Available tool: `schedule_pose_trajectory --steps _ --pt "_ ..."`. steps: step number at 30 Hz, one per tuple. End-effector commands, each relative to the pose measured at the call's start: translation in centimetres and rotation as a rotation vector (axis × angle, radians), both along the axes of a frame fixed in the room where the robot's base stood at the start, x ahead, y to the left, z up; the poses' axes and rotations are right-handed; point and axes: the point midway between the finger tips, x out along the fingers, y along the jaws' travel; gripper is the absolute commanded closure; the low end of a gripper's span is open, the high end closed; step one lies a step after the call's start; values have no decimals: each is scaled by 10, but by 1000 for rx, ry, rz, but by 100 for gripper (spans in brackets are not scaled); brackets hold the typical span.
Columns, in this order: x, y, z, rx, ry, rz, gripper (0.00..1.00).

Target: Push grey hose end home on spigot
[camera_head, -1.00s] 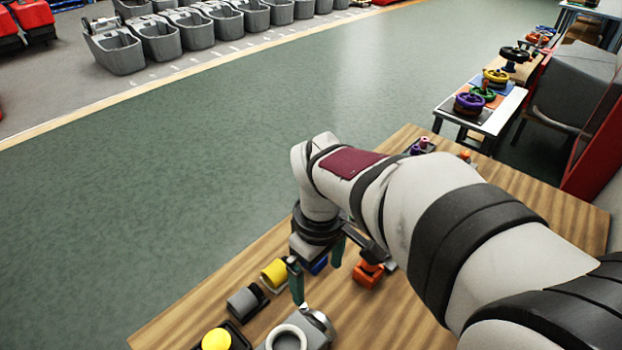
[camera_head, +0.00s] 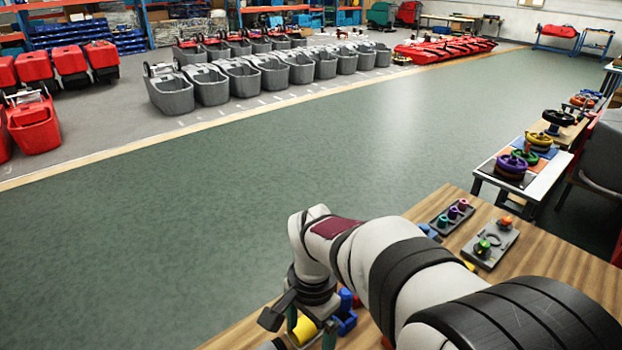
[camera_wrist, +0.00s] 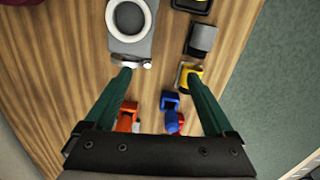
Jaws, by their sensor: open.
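My gripper (camera_wrist: 157,72) is open, with nothing between its two green fingers in the wrist view. In the head view, the gripper (camera_head: 310,338) is at the bottom edge, partly cut off. A grey cylinder on a dark base (camera_wrist: 204,37), which may be the grey hose end, lies beyond the right fingertip. A grey block with a white ring (camera_wrist: 113,40) lies beyond the left fingertip, with a shiny metal part at its near end. I cannot tell which part is the spigot, or whether the hose end is on one.
A yellow piece (camera_wrist: 181,76) is beside the right finger. A blue holder (camera_wrist: 169,101) and an orange piece (camera_wrist: 127,118) lie nearer my wrist, all on the wooden table (camera_wrist: 60,75).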

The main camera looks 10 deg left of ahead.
Motion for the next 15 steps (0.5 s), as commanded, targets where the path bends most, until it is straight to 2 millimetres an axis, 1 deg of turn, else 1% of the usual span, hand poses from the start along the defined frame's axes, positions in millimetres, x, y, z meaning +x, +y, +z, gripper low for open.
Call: schedule_pose_trajectory --steps 1,3,6,8,11,14,15 --pt "17 27 -23 -16 3 -14 11" --pt "33 57 -49 -28 -6 -48 11" --pt "43 82 -72 -35 -17 -79 11" --pt "46 88 -79 -36 -21 -87 11" --pt "46 88 -89 -37 -21 -92 11" --pt "46 88 -107 -38 -18 -92 11" --pt "46 88 -116 -38 -17 -93 11"
